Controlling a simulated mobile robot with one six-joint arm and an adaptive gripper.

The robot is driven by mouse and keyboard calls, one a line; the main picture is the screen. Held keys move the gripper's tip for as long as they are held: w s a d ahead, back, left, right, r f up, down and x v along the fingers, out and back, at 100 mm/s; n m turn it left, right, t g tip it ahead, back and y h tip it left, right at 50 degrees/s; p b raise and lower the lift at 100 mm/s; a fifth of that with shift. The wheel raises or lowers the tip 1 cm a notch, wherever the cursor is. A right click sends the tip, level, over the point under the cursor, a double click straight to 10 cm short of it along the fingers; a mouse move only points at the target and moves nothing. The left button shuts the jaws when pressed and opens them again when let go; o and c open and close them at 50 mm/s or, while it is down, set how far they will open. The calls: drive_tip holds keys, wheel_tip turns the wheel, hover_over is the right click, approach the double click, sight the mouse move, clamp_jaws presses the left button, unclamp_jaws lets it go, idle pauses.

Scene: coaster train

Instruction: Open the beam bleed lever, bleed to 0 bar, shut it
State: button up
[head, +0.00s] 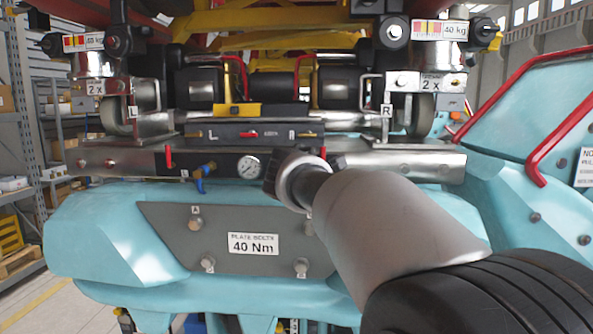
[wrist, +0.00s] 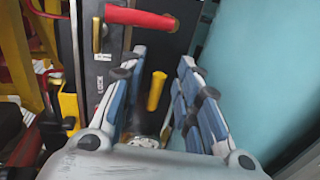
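A short yellow lever (wrist: 157,91) stands on the dark beam panel in the wrist view, between the two blue-and-grey fingers of my gripper (wrist: 162,62). The fingers are apart, with a visible gap on each side of the lever. In the head view my gripper's wrist end blocks this lever and the fingers. The round white pressure gauge (head: 249,167) sits on the beam (head: 410,163), just left of my arm. Its reading is too small to tell. Part of a gauge (wrist: 146,141) also shows low in the wrist view.
Another red lever (head: 168,157) and a blue valve (head: 200,178) with a yellow part sit left of the gauge. The teal body (head: 110,235) with a bolted plate (head: 165,220) bulges out below the beam.

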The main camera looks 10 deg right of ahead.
drive_tip(key=shift+s, duration=0.1)
drive_tip(key=v, duration=1.1)
drive_tip(key=shift+s+a, duration=0.15)
drive_tip(key=shift+s, duration=0.2)
drive_tip(key=shift+r, duration=0.1)
drive_tip(key=s+d+f+m+g, duration=0.3)
drive_tip(key=s+f+m, duration=0.1)
drive_tip(key=s+f, duration=0.45)
drive_tip(key=s+d+f+m+g, duration=0.3)
drive_tip(key=s+f+m, duration=0.2)
drive_tip(key=s+f, duration=0.4)
drive_tip(key=s+a+f+m+g+y, duration=0.2)
drive_tip(key=s+a+f, duration=0.1)
drive_tip(key=s+f, duration=0.3)
drive_tip(key=s+a+f+m+g+y, duration=0.2)
drive_tip(key=s+f, duration=0.5)
drive_tip(key=s, duration=0.4)
drive_tip(key=shift+s+a+m+y, duration=0.15)
drive_tip(key=shift+a+m+y, duration=0.25)
drive_tip(key=shift+a+m, duration=0.25)
drive_tip(key=shift+o, duration=0.2)
